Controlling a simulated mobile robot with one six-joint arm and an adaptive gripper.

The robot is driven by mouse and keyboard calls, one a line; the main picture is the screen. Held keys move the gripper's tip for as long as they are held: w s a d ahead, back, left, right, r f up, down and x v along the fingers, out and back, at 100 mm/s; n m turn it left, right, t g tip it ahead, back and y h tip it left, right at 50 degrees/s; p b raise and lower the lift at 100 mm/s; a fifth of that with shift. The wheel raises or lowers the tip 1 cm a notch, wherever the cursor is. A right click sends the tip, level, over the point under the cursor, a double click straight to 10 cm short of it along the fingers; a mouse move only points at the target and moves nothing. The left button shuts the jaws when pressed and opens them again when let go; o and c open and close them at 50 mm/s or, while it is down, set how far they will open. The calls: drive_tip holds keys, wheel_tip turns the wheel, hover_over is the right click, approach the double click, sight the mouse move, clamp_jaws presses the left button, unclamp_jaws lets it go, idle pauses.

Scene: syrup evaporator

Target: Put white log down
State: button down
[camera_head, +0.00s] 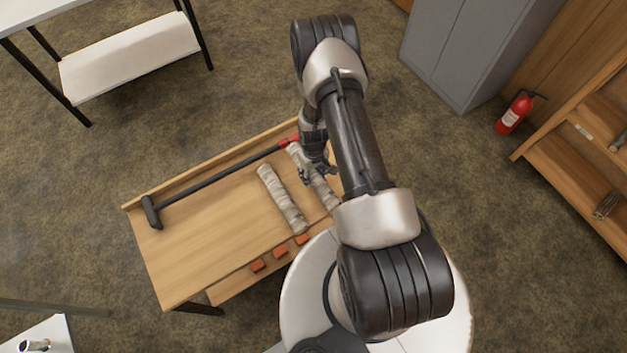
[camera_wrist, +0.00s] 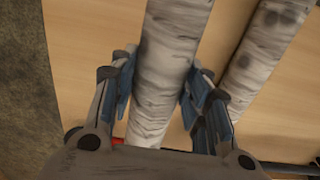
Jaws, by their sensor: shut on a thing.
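My gripper (camera_head: 318,174) is shut on a white log (camera_head: 325,193) with pale, birch-like bark, at the right end of the wooden table (camera_head: 190,245). In the wrist view the two blue-padded fingers stand on either side of this log (camera_wrist: 168,70). I cannot tell whether the log touches the tabletop or hangs just above it. A second white log (camera_head: 282,198) lies on the table to the left, roughly parallel; it also shows at the right of the wrist view (camera_wrist: 262,50). My arm hides part of the table's right end.
A long black tool (camera_head: 215,184) with a red end lies along the table's back edge. Several orange-brown blocks (camera_head: 257,265) sit at its front edge. The table's left half is mostly clear. A fire extinguisher (camera_head: 514,113) and grey cabinet (camera_head: 450,50) stand beyond.

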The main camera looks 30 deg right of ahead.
sight(314, 180)
drive_tip(key=shift+f+b, duration=0.5)
drive_tip(key=shift+f, duration=1.6)
drive_tip(key=shift+f, duration=0.2)
drive_tip(key=c, duration=0.9)
unclamp_jaws()
